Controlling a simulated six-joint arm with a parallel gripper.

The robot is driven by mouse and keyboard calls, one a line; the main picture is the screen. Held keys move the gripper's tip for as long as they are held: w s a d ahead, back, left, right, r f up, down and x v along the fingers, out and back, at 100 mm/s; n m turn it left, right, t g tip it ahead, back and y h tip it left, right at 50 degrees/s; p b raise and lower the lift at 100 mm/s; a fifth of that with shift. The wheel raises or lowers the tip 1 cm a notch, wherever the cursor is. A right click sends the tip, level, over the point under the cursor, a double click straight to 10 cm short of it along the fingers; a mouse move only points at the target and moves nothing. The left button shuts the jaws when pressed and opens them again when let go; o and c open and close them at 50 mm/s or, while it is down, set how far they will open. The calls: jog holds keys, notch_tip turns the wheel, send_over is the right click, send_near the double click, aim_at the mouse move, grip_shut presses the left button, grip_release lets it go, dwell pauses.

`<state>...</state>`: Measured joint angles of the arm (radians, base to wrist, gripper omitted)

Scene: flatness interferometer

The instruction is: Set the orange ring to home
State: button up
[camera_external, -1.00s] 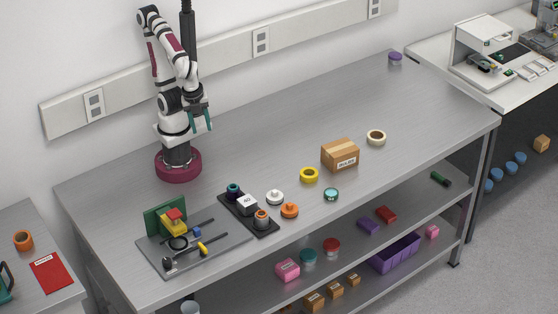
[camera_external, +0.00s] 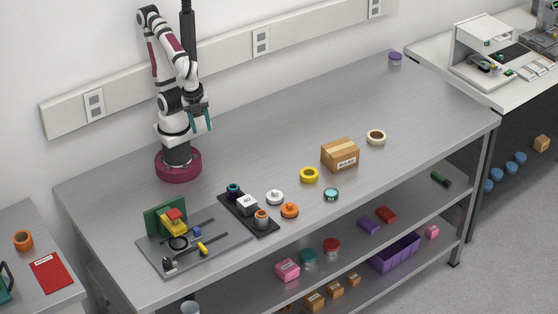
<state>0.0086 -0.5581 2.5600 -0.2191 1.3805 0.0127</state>
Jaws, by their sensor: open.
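Several orange pieces show, and I cannot tell for sure which is the orange ring. A small grey-topped piece with an orange band (camera_external: 262,217) stands at the front end of the dark tray (camera_external: 236,208). An orange round piece (camera_external: 289,211) with a raised centre lies on the bench just right of the tray, apart from it. Any home mark is too small to make out. My gripper (camera_external: 202,122) has teal fingers; it is open, empty and raised above the bench at the back, well away from these pieces.
The tray also bears a dark teal-topped piece (camera_external: 233,190) and a white block (camera_external: 247,205). A grey fixture plate (camera_external: 205,256) is left of it. A white round piece (camera_external: 274,197), yellow ring (camera_external: 309,175), teal piece (camera_external: 331,195) and cardboard box (camera_external: 340,155) stand right.

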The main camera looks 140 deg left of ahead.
jog(key=shift+w+r+n, duration=0.15)
jog(key=shift+w+n, duration=0.15)
jog(key=shift+c, duration=1.2)
jog(key=w+n, duration=0.3)
jog(key=w, duration=0.1)
jog(key=w+r+n, duration=0.1)
jog(key=w+n, duration=0.3)
jog(key=w+r+n, duration=0.1)
jog(key=w+n, duration=0.2)
jog(key=w, duration=0.1)
jog(key=shift+w+a+h, duration=0.15)
jog(key=shift+w+h, duration=0.15)
jog(key=shift+h, duration=0.1)
grip_shut()
jog(key=w+a+f+n, duration=0.1)
jog(key=w+f+n, duration=0.1)
jog(key=w+n, duration=0.4)
jog(key=w+a+f+n+h, duration=0.1)
jog(key=w+f+n, duration=0.1)
jog(key=w+n, duration=0.5)
jog(key=shift+w+a, duration=0.35)
jog(key=shift+w, duration=0.4)
